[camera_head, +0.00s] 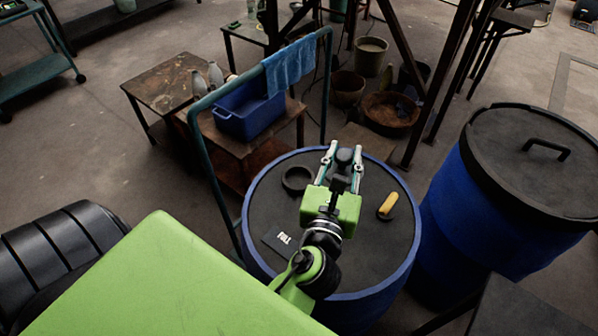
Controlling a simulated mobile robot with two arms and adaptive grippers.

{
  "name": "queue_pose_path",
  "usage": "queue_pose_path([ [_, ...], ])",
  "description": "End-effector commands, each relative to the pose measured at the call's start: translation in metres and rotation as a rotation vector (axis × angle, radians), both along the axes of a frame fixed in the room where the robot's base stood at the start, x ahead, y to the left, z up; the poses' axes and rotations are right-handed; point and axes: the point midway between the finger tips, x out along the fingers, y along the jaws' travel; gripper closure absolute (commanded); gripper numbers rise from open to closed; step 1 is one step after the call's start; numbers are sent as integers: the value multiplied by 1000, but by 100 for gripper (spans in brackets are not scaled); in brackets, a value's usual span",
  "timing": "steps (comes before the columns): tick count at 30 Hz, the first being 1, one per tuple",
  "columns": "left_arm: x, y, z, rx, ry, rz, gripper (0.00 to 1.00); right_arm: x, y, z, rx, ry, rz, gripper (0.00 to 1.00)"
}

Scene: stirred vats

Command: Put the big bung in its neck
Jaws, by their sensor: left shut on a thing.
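My left gripper (343,167) is over the dark lid (352,258) of a blue drum (248,218). A dark raised ring (285,181), which looks like the neck, is on the lid just left of the gripper, apart from the bung. My right gripper is not in view.
A yellow-handled thing (388,204) and a dark card marked FULL (283,238) lie on the lid. A second blue drum (480,215) with a handled lid stands at right. Behind are a green rail (213,165), a blue crate (245,119) and a blue cloth (289,65).

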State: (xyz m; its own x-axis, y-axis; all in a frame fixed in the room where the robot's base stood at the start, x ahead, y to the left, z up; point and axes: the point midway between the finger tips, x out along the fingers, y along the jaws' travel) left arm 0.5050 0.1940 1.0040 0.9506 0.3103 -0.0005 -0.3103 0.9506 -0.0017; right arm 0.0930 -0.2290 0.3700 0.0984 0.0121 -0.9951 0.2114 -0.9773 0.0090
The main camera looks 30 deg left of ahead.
Motion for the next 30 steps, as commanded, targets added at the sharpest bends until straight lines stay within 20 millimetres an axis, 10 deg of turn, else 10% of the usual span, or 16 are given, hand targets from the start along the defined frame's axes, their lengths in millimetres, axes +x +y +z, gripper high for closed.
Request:
queue_pose_path([
  [15,20,107,-72,1,0,1,96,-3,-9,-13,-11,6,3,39],
  [30,24,130,-124,-4,-1,1,96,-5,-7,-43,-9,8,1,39],
])
